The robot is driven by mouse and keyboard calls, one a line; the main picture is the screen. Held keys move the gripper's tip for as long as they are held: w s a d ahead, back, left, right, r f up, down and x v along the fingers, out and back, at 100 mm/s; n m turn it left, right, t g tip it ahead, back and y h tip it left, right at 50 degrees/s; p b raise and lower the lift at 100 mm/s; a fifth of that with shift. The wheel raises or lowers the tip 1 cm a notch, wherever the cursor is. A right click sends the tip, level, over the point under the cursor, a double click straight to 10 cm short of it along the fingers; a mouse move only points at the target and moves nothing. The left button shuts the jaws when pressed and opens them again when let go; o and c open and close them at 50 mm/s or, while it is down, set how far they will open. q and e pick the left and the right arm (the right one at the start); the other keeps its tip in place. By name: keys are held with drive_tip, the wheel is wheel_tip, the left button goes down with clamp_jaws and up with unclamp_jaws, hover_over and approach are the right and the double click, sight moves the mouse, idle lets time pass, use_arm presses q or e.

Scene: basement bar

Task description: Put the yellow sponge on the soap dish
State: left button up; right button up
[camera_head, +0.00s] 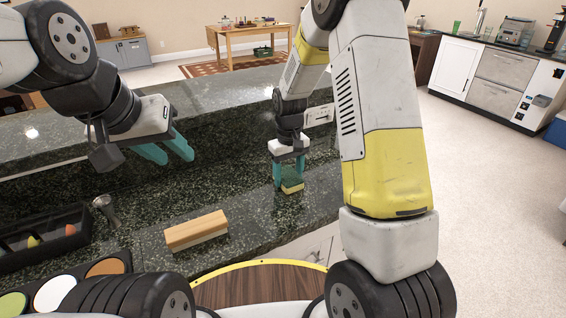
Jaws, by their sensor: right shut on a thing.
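The yellow sponge (292,188), with a green upper layer, is between the teal fingers of my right gripper (288,177), which is shut on it. It is at or just above the dark green stone counter; I cannot tell whether it touches. My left gripper (172,153) is open and empty above the counter, further left. A tan wooden block with a pale lower layer (196,230) lies on the counter's front part; I cannot tell whether it is a brush or the soap dish. No other thing shows clearly as a soap dish.
A black divided tray (42,238) with small coloured items is at the left, beside a metal tool (106,209). Green, white and orange discs (54,292) lie at the lower left. The counter (240,216) is clear between the block and the sponge. A raised ledge (60,130) runs behind.

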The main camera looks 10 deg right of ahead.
drive_tip(key=o, duration=1.3)
drive_tip(key=shift+f, duration=0.1)
